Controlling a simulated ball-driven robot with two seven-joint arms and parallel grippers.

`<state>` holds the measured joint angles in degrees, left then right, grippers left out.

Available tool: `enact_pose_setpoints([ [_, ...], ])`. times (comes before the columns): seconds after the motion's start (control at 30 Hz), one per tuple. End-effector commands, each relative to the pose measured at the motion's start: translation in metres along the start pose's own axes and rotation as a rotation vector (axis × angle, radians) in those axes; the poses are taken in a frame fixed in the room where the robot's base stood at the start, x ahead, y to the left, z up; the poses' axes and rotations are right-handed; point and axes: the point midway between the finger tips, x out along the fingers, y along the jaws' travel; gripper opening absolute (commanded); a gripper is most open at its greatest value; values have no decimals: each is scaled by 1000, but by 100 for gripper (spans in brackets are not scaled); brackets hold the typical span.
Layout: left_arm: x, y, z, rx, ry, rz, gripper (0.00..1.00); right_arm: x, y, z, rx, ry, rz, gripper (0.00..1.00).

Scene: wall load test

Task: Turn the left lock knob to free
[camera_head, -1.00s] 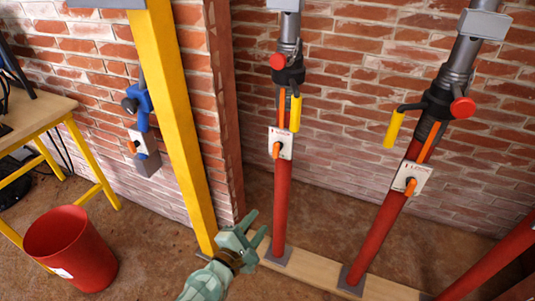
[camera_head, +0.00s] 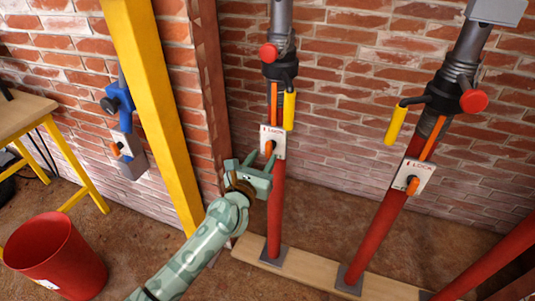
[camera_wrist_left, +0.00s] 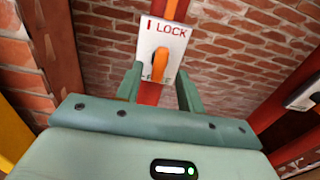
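The left lock knob (camera_head: 269,147) is an orange handle on a white plate (camera_head: 277,133) marked LOCK, fixed to the left red prop (camera_head: 275,220). In the left wrist view the knob (camera_wrist_left: 159,66) stands upright beneath the word LOCK on its plate (camera_wrist_left: 170,32), partly covering lettering at the plate's lower edge. My left gripper (camera_head: 262,162) is just below and in front of the plate. Its two fingers (camera_wrist_left: 160,88) are spread, with the knob ahead between them; I see no firm contact. My right gripper is not in view.
A second prop (camera_head: 375,235) with its own LOCK plate (camera_head: 411,178) and a yellow handle (camera_head: 395,127) stands to the right. A yellow post (camera_head: 160,110) is on the left. A red bin (camera_head: 58,258) and a wooden table (camera_head: 25,112) are farther left.

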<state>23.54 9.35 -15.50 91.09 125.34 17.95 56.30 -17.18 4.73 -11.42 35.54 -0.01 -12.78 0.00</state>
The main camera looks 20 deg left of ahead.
Motion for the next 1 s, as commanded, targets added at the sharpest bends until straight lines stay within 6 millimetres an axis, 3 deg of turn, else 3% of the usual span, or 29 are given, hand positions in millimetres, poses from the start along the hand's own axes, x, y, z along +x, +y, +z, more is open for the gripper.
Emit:
enact_pose_setpoints([
  [0.2,32,0,-3,1,2,1,38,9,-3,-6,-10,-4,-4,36],
  [0.57,38,0,0,1,0,0,38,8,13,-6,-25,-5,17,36],
  [0.7,38,0,0,1,0,0,5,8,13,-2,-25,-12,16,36],
  [0.73,38,0,0,1,0,0,0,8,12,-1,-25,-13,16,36],
  [1.0,38,0,0,19,0,0,1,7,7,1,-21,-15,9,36],
])
